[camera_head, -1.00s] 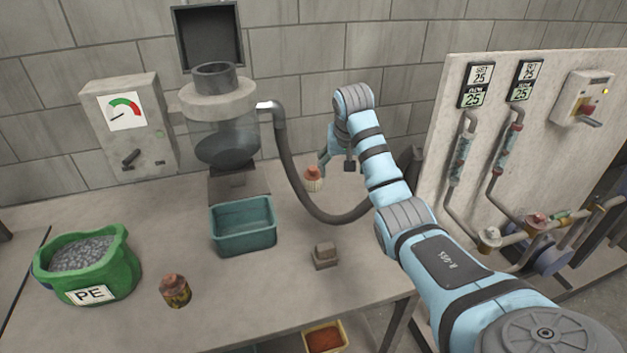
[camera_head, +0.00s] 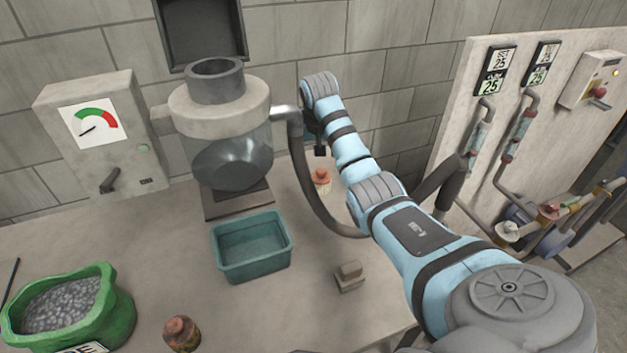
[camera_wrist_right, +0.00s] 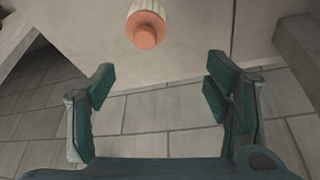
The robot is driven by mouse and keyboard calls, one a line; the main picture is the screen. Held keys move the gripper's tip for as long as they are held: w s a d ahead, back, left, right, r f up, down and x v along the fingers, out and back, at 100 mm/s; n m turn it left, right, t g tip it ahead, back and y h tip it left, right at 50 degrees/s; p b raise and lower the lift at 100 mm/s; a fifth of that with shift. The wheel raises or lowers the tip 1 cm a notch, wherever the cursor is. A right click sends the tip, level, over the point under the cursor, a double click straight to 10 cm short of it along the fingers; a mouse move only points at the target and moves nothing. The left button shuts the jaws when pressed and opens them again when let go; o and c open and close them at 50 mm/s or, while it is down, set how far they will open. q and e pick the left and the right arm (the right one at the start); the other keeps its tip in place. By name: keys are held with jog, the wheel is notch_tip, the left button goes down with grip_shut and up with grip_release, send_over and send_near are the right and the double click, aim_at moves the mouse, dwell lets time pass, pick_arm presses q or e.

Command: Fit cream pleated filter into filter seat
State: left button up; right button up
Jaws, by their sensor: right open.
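The cream pleated filter (camera_head: 321,183) has an orange cap and stands upright on the table behind the hose. In the right wrist view, the filter (camera_wrist_right: 145,25) shows at the top edge, cap toward the camera, beyond the fingertips. My right gripper (camera_head: 319,148) is just above and behind it in the head view, partly hidden by my arm. In the right wrist view my right gripper (camera_wrist_right: 158,90) is open, with nothing between its fingers. The grey ring (camera_head: 215,82) on top of the hopper, apparently the filter seat, is open; its inside is hardly visible. My left gripper is not in view.
The hopper's lid (camera_head: 203,25) stands open. A dark hose (camera_head: 312,200) loops beside the filter. A teal tray (camera_head: 252,270), a small block (camera_head: 349,276), a dirty brown canister (camera_head: 182,333) and a green pellet sack (camera_head: 118,318) are on the table.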

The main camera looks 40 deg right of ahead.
aim_at(321, 170)
jog(key=f, duration=0.1)
jog(key=d+f, duration=0.1)
jog(key=d+f+b, duration=0.1)
jog(key=f, duration=0.1)
jog(key=shift+s+f, duration=0.1)
jog(key=shift+s, duration=0.25)
jog(key=b+x, duration=0.2)
jog(key=x, duration=0.4)
jog(key=shift+w+d, duration=0.1)
jog(key=shift+r, duration=0.25)
jog(key=shift+c, duration=0.9)
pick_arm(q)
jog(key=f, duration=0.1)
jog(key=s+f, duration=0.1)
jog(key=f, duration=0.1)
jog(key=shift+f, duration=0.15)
pick_arm(e)
jog(key=c, duration=1)
